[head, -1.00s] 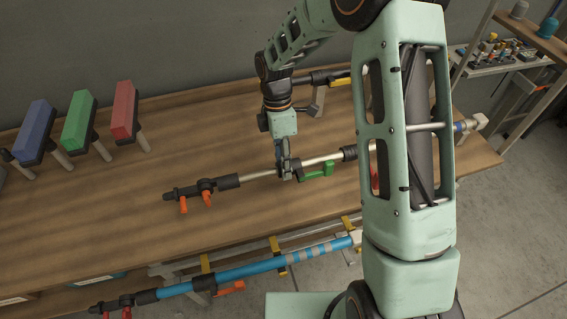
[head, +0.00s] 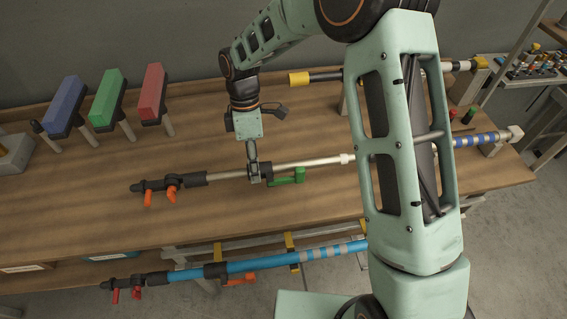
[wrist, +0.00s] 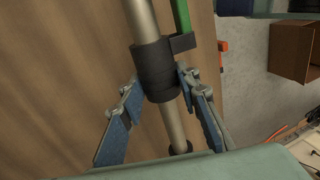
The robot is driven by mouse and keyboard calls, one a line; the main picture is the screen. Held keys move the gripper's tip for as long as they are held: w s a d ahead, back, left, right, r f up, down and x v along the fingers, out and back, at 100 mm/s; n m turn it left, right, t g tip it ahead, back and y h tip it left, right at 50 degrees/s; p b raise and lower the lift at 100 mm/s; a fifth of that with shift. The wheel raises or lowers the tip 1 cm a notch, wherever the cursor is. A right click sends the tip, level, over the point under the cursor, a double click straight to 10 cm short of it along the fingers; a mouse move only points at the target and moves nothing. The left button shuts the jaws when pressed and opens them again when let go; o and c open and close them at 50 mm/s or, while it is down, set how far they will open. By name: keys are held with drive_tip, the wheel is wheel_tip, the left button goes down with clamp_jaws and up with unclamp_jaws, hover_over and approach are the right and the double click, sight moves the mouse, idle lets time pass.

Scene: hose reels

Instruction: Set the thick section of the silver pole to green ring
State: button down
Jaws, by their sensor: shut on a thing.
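The silver pole (head: 310,162) lies across the bench, with a black grip and orange levers (head: 160,188) at its left end. A black collar with a green lever (head: 287,177) joins its thinner left part to its thicker right part. My gripper (head: 254,172) is shut on this collar; in the wrist view its blue fingers (wrist: 160,108) flank the collar (wrist: 155,68). The thicker silver part (wrist: 140,18) shows above the collar there. A white ring (head: 347,158) shows on that part. My arm hides the stretch further right. I see no green ring.
A blue section with pale bands (head: 480,139) ends at a white block (head: 515,132) on the right. Blue, green and red blocks (head: 153,94) stand at the back left. A blue pole (head: 250,264) lies below the bench front. Another pole (head: 300,78) lies behind.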

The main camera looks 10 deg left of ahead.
sight(222, 173)
drive_tip(key=a, duration=0.2)
drive_tip(key=s+a, duration=0.1)
drive_tip(key=a, duration=0.2)
drive_tip(key=s+a, duration=0.1)
drive_tip(key=a, duration=0.2)
drive_tip(key=shift+s+b, duration=0.15)
drive_tip(key=shift+b, duration=0.2)
drive_tip(key=c, duration=1.4)
unclamp_jaws()
drive_tip(key=shift+c, duration=0.2)
drive_tip(key=v, duration=1.2)
